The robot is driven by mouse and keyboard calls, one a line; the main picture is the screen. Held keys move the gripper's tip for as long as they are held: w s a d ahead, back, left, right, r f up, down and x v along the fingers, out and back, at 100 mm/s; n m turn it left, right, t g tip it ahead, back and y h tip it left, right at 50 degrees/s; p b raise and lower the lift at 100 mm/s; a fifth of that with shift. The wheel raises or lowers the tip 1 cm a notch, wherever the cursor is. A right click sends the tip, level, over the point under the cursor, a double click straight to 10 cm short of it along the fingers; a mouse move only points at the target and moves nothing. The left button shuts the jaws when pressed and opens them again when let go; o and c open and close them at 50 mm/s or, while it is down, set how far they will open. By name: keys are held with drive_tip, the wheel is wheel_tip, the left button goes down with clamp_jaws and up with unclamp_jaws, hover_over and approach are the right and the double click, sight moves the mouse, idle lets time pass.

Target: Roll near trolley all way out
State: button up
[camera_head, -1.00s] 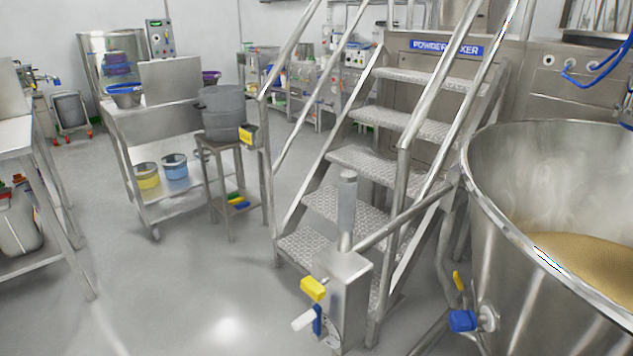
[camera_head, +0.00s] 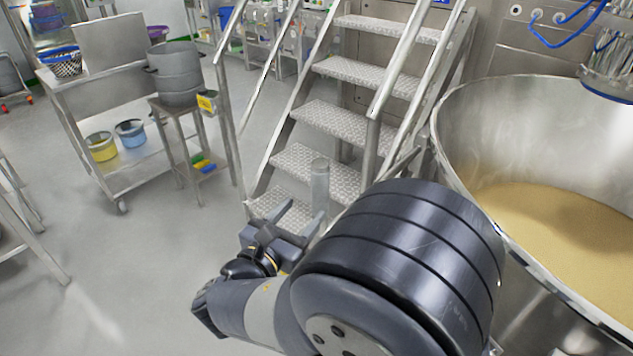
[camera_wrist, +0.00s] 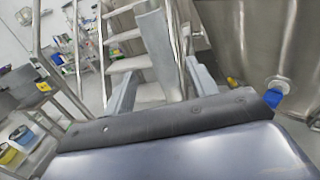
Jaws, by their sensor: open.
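A large steel bowl (camera_head: 530,130) holding tan powder fills the right of the head view. Its outer wall also shows in the wrist view (camera_wrist: 255,40), with a blue valve (camera_wrist: 275,94) low on it. An upright grey handle post (camera_head: 320,185) stands left of the bowl, before the steps. My gripper (camera_head: 298,214) is open and close to this post. In the wrist view the post (camera_wrist: 155,40) appears between my two open fingers (camera_wrist: 163,78). I cannot tell whether it is within their reach. My arm hides the post's lower part and box.
Steel steps (camera_head: 325,115) with rails rise just behind the post. A steel cart (camera_head: 90,90) with tubs and a stool (camera_head: 177,108) bearing a grey pot (camera_head: 178,75) stand at left. The floor (camera_head: 140,270) at front left is clear.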

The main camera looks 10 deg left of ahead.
sight(324, 187)
drive_tip(key=x, duration=0.9)
drive_tip(key=shift+w+d, duration=0.2)
drive_tip(key=shift+w, duration=0.1)
drive_tip(key=shift+c, duration=0.5)
clamp_jaws()
